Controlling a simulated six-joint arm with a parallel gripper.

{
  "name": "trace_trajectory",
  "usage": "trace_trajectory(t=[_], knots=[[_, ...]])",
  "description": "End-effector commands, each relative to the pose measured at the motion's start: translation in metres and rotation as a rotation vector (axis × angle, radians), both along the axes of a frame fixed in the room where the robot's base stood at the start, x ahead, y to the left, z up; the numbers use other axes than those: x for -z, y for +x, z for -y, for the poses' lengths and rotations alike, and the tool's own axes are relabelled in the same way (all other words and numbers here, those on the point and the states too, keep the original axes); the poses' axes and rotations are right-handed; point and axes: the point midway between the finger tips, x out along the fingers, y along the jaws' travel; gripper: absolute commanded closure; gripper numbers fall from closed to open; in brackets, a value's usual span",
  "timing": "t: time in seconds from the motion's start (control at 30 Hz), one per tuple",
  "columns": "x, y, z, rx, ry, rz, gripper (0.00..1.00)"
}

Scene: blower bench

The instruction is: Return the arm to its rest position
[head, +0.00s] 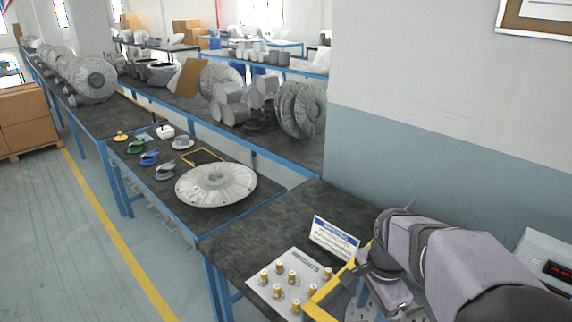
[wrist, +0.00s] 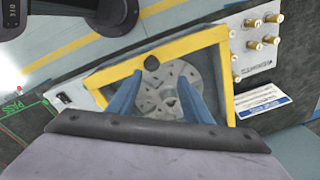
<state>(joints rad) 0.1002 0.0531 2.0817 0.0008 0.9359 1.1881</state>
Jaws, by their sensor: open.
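My gripper (wrist: 158,100) shows in the wrist view as two blue fingers standing apart with nothing between them. It is over a yellow frame (wrist: 215,45) with a round grey slotted disc (wrist: 178,75) inside it. I cannot tell how high the fingers are above the disc. In the head view my purple arm reaches in from the lower right and hides much of the yellow frame (head: 322,298) and the disc (head: 357,309). One blue finger of my gripper (head: 362,290) shows there, pointing down.
A white plate with several brass knobs (head: 291,275) lies left of the yellow frame, with a sign (head: 334,238) behind it. A large finned wheel (head: 216,184) lies on the bench beyond. A white box with a red display (head: 548,262) is at the right by the wall.

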Motion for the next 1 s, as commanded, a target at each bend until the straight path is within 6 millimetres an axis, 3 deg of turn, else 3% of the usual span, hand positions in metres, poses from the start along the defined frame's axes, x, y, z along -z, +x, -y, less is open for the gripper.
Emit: trace_trajectory(t=[0.27,0.43,0.5,0.7,1.0], knots=[[0.028,-0.02,-0.002,-0.65,-0.042,-0.016,0.55],[0.049,-0.048,-0.006,-1.032,-0.054,-0.035,0.55],[0.06,-0.068,-0.011,-1.174,-0.051,-0.048,0.55],[0.077,-0.126,-0.026,-1.253,-0.016,-0.096,0.55],[0.071,-0.122,-0.034,-1.29,-0.041,-0.066,0.55]])
